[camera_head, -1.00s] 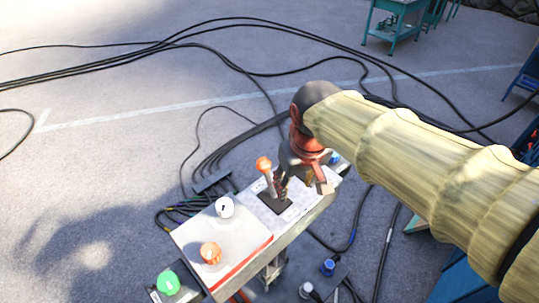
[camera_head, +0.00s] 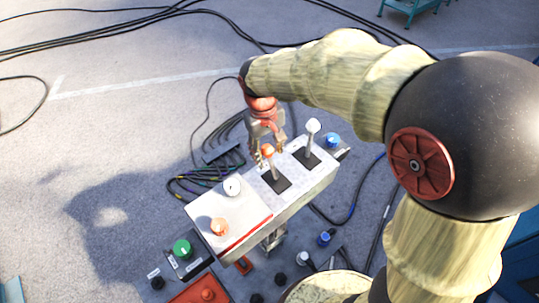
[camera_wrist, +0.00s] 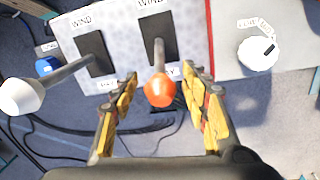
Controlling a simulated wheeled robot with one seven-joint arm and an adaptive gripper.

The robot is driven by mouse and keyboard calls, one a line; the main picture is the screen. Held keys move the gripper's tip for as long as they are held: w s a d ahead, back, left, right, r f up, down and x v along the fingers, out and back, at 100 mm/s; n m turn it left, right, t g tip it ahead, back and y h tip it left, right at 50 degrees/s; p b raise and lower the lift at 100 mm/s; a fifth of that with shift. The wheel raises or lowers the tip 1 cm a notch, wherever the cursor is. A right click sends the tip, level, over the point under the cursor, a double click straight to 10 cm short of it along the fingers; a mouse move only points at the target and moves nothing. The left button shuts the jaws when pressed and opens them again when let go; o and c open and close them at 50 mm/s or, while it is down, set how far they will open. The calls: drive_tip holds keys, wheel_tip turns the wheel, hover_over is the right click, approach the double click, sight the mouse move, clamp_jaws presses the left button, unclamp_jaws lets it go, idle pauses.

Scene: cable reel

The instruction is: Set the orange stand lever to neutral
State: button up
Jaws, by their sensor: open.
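The orange-knobbed stand lever (camera_head: 268,151) rises from a black slot plate on the grey control box (camera_head: 303,182). In the wrist view the orange knob (camera_wrist: 160,90) shows between my two fingers, with its shaft running up to the slot. My gripper (camera_head: 266,150) is open around the knob, and a gap shows on both sides of it. A white-knobbed lever (camera_head: 313,127) stands in the other slot to the right; in the wrist view its white knob (camera_wrist: 22,96) is at the left. Labels reading "WIND" show by both slots; the lower labels are partly hidden.
On the box's left part are a white dial (camera_head: 232,187) and an orange knob (camera_head: 219,227). A green button (camera_head: 182,249) sits lower left, and a blue knob (camera_head: 332,140) at the right end. Cables lie on the floor around the box.

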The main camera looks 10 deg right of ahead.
sight(271, 163)
drive_tip(key=shift+d+f, duration=0.1)
drive_tip(key=shift+f, duration=1.3)
drive_tip(key=shift+c, duration=1)
clamp_jaws()
